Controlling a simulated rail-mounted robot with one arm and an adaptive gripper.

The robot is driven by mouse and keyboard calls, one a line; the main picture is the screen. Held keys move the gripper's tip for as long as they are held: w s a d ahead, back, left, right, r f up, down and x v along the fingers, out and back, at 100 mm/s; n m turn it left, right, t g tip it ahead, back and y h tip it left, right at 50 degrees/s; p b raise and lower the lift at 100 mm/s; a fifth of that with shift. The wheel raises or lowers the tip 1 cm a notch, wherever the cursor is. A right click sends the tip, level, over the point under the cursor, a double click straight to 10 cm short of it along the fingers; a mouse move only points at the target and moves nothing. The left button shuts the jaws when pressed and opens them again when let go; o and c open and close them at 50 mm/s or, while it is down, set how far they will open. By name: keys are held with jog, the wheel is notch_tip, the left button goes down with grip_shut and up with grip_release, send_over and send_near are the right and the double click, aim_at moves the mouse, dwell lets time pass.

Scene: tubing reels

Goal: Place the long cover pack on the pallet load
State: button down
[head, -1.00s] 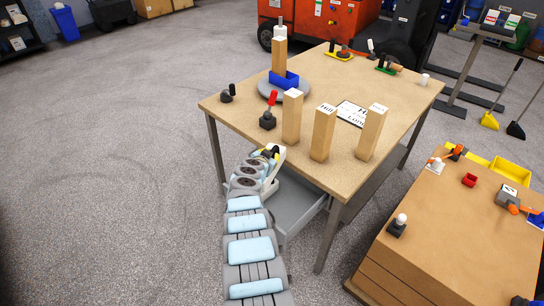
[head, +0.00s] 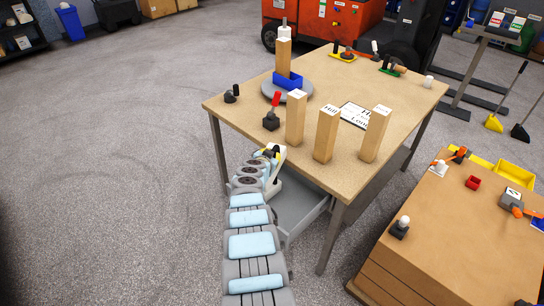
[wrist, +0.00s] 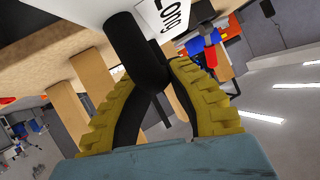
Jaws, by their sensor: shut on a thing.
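In the wrist view, my gripper (wrist: 155,85) has its yellow-and-black fingers closed around a black upright handle (wrist: 135,45). The handle joins a white body with a label reading "Long" (wrist: 172,14), which I take as the long cover pack; most of it is out of frame. In the head view, my gripper (head: 270,153) is at the table's near left edge, and the pack is hard to make out there. A brown layered stack (head: 455,235) at the lower right looks like the pallet load, with small items on top.
The wooden table (head: 335,90) carries several upright wooden blocks (head: 327,135), a printed card (head: 355,115) and a round grey base (head: 287,89). A grey drawer (head: 300,212) hangs under its near edge. Floor shows between table and stack. An orange machine (head: 315,20) stands behind.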

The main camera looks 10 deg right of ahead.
jog(key=shift+a, duration=0.2)
jog(key=shift+a+f, duration=0.15)
jog(key=shift+w+a, duration=0.2)
jog(key=shift+a+r+n+y, duration=0.15)
jog(key=shift+r+n+y, duration=0.05)
jog(key=shift+n+y, duration=0.1)
dwell(0.5)
jog(key=shift+a+f, duration=0.15)
jog(key=shift+a, duration=0.05)
dwell(0.4)
jog(key=shift+w+a+t, duration=0.15)
jog(key=shift+a+t, duration=0.05)
jog(key=shift+t, duration=0.1)
